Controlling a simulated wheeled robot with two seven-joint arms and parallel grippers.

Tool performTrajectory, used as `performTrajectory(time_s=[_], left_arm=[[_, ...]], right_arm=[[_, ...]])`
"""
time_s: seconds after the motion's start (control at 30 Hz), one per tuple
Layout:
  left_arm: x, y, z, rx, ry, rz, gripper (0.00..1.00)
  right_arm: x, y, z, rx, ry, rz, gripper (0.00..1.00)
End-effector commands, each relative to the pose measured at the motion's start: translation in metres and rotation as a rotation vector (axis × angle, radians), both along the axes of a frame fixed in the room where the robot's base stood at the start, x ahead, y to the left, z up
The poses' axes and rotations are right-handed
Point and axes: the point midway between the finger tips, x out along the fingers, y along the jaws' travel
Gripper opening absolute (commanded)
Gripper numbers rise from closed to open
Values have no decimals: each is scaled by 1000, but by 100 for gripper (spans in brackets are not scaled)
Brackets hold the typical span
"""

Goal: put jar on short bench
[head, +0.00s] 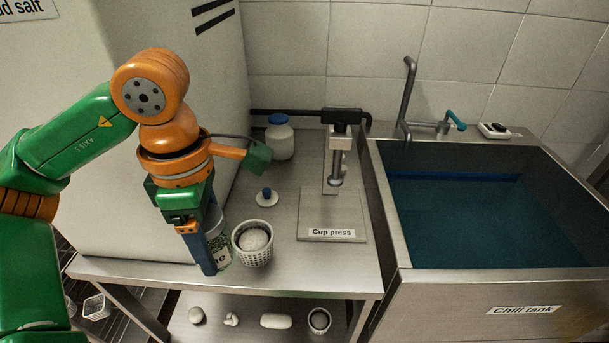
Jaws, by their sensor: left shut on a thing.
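My left gripper (205,250) points down at the left front of the steel bench (285,262). It is shut on a pale labelled jar (221,251), mostly hidden behind the fingers. Only part of its label with dark lettering shows. I cannot tell whether its base touches the bench top. Another jar, white with a blue lid (280,138), stands upright at the back of the bench, apart from the gripper. My right gripper is not in view.
A white perforated basket (251,260) holding a round pale thing stands just right of the gripper. Behind it is a small blue-knobbed lid (267,197). The cup press (333,213) and chill tank (520,290) are to the right. Several small things lie on the lower shelf (250,331).

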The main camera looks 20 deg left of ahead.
Motion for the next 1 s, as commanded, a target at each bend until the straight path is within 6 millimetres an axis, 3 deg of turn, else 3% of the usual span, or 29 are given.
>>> performTrajectory(time_s=[0.07, 0.2, 0.33, 0.5, 0.7, 0.83, 1.0], left_arm=[[2, -4, 2, 0, 0, 40, 3], [29, -32, -17, -1, 10, 44, 3], [61, -62, -29, -1, 9, 46, 3], [85, -84, -68, 1, 5, 49, 3], [99, -97, -95, 2, 4, 48, 3], [99, -96, -117, 1, 4, 50, 3], [99, -96, -124, 0, -1, 49, 3]], right_arm=[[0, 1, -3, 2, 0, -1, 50], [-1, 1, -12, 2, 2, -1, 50], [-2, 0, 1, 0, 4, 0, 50], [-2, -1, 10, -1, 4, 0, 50], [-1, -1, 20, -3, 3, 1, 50], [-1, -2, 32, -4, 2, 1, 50], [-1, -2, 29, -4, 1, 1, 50]])
